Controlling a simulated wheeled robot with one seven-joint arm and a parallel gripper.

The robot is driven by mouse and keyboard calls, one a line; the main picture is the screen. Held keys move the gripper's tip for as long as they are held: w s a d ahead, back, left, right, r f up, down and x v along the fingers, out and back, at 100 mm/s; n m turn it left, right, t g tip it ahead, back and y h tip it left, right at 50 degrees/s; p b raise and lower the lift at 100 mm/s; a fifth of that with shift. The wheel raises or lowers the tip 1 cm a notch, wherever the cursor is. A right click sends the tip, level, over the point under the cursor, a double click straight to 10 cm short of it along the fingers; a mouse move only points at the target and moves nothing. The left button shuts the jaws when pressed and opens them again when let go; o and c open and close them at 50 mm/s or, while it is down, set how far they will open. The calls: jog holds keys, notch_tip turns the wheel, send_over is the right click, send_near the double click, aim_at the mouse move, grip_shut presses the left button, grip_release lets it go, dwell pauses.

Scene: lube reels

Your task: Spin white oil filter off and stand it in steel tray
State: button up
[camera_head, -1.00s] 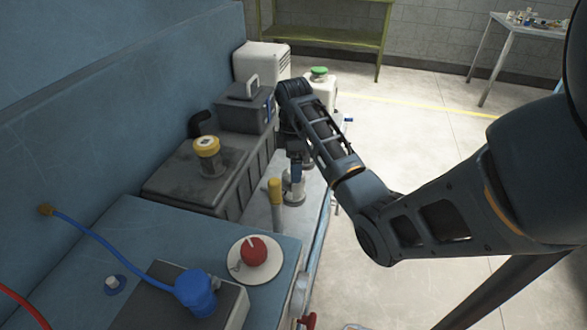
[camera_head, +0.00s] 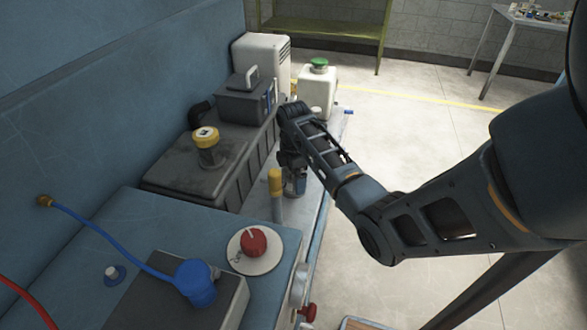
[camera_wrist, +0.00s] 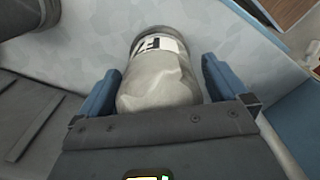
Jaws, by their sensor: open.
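The white oil filter (camera_wrist: 157,88) is a pale, rounded canister with a black-and-white lettered label in the wrist view. My gripper (camera_wrist: 161,68) is open, with one blue finger on each side of the filter. A narrow gap seems to show at the right finger; I cannot tell whether the left finger touches. In the head view my gripper (camera_head: 294,186) is low over the bench ledge, just behind a yellow-topped post, and hides most of the filter. I cannot identify the steel tray with certainty.
The yellow-topped post (camera_head: 276,182) stands close to my gripper. A dark tank with a yellow cap (camera_head: 206,136) is to the left, and a red knob (camera_head: 253,242) is nearer. A green-capped white jug (camera_head: 317,90) stands behind. A light-rimmed object (camera_head: 362,323) shows at the bottom edge.

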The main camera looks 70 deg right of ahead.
jog(key=shift+f, duration=0.1)
jog(key=c, duration=1.3)
jog(key=shift+r+n+p, duration=0.2)
jog(key=shift+n+p, duration=0.4)
jog(key=shift+n, duration=0.5)
jog(key=n, duration=0.3)
jog(key=shift+f+p, duration=0.2)
jog(key=shift+p, duration=0.2)
